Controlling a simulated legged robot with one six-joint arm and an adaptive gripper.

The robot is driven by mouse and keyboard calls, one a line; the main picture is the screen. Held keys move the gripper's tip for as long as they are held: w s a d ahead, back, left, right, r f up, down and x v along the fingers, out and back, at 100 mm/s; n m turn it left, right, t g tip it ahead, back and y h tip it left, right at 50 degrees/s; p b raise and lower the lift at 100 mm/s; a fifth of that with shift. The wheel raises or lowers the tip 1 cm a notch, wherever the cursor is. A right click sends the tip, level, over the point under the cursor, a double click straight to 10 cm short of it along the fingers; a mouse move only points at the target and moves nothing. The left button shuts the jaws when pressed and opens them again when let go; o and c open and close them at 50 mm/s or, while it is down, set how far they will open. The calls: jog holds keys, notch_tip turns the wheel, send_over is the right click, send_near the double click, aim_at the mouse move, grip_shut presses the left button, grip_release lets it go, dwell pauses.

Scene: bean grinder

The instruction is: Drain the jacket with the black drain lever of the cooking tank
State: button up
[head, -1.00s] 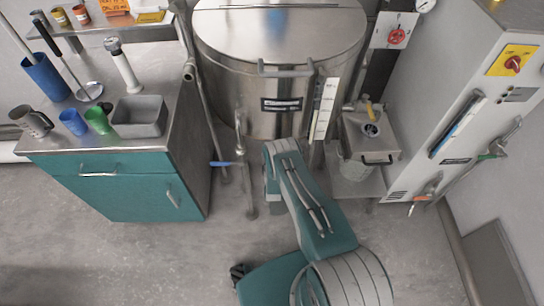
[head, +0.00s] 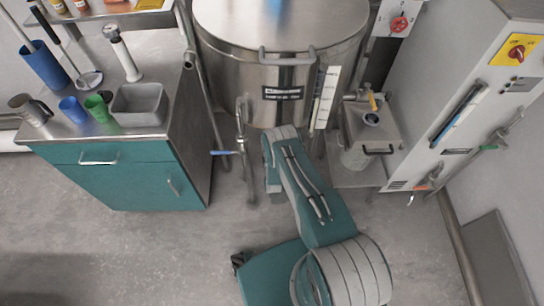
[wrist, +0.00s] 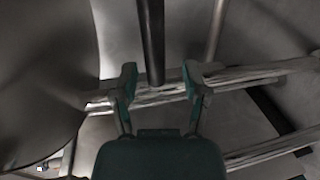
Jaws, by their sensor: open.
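The steel cooking tank (head: 250,80) stands upright at the top middle of the head view. My arm reaches to its lower front, and my gripper is hidden there. In the wrist view my gripper (wrist: 160,88) is open, with one finger on each side. A dark straight bar (wrist: 151,35), which looks like the black drain lever, comes down from the top edge. Its lower end lies between the open fingers, with a gap visible on both sides. The lever is not visible in the head view.
A blue-handled valve (head: 223,153) on a pipe stands left of my arm. A teal cabinet (head: 120,185) is at left. A steel box (head: 375,130) and a white control cabinet (head: 440,100) are at right. Metal rails (wrist: 255,72) cross behind my fingers. Floor in front is clear.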

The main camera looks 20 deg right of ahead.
jog(key=v, duration=1.1)
jog(key=shift+a, duration=0.1)
